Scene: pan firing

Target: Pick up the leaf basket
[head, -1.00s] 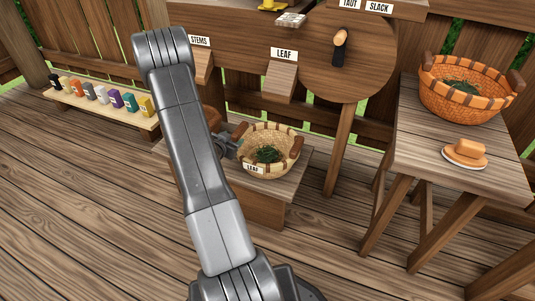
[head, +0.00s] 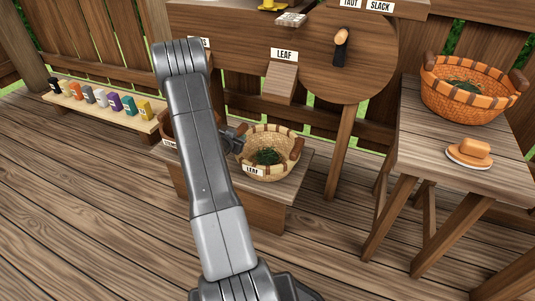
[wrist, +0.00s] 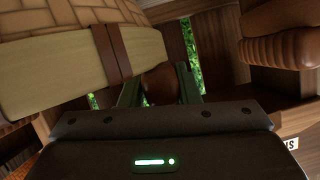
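The leaf basket (head: 286,166) is pale wicker with brown handles, a "LEAF" tag and green leaves inside. It stands upright on a low wooden bench. My gripper (head: 236,139) is at its left side, beside the left handle. In the wrist view, the basket's pale rim band (wrist: 60,70) fills the upper left. There the two fingers of my gripper (wrist: 158,90) stand apart, with the rounded brown handle (wrist: 158,80) showing between them. I see no clear sign of the fingers pressing on it.
A second basket (head: 170,126) is partly hidden behind my arm on the bench (head: 252,213). A wooden drum machine with a "LEAF" chute (head: 280,83) stands behind. An orange basket (head: 462,103) and a hat-like brown object (head: 470,151) sit on the right table. Several small bottles line the left shelf.

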